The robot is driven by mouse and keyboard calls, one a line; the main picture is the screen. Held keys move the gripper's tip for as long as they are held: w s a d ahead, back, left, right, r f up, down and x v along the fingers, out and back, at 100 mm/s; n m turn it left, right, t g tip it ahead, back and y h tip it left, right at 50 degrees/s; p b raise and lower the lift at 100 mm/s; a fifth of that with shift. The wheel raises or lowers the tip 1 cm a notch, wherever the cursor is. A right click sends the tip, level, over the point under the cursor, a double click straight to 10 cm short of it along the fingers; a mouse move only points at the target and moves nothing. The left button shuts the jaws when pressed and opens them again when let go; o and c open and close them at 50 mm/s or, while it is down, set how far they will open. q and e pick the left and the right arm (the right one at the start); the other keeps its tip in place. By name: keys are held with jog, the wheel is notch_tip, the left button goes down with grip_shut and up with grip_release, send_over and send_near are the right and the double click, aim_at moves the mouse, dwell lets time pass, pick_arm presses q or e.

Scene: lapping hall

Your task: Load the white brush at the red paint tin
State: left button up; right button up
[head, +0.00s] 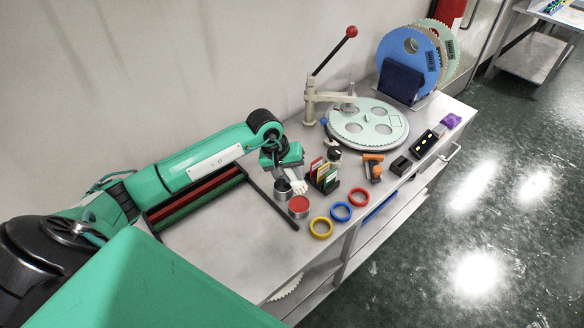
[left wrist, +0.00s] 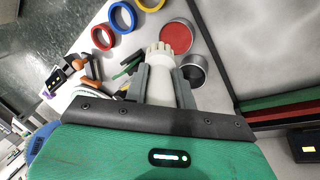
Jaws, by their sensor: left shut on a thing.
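My left gripper (head: 294,177) is shut on the white brush (head: 300,187), which also shows between the grey fingers in the left wrist view (left wrist: 160,62). Its pale bristle end points away from the gripper. The red paint tin (head: 299,207) is open with red paint at its top and stands just in front of the brush; in the left wrist view the tin (left wrist: 177,38) lies right at the bristle end. I cannot tell whether the bristles touch the tin. My right gripper is not in view.
A dark-filled tin (head: 282,191) stands close beside the red one. Yellow (head: 321,228), blue (head: 341,211) and red (head: 359,197) rings lie to the right. A card rack (head: 324,178) stands behind them. A long tray (head: 196,203) is on the left. The front left bench is clear.

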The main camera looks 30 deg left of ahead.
pick_arm(q)
jog(key=shift+s+f, duration=0.1)
jog(key=shift+f, duration=0.7)
jog(key=shift+f+b, duration=0.45)
jog(key=shift+f, duration=1.7)
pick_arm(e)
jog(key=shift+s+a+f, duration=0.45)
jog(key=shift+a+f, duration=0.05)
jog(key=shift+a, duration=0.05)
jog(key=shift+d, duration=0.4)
pick_arm(q)
jog(key=shift+f+b, duration=0.45)
jog(key=shift+b, duration=0.1)
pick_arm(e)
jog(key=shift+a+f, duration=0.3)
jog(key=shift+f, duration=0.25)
pick_arm(q)
jog(key=shift+f, duration=0.2)
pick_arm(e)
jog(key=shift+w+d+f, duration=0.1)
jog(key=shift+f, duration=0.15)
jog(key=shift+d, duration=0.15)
pick_arm(q)
jog(key=shift+f+b, duration=0.1)
jog(key=shift+b, duration=0.45)
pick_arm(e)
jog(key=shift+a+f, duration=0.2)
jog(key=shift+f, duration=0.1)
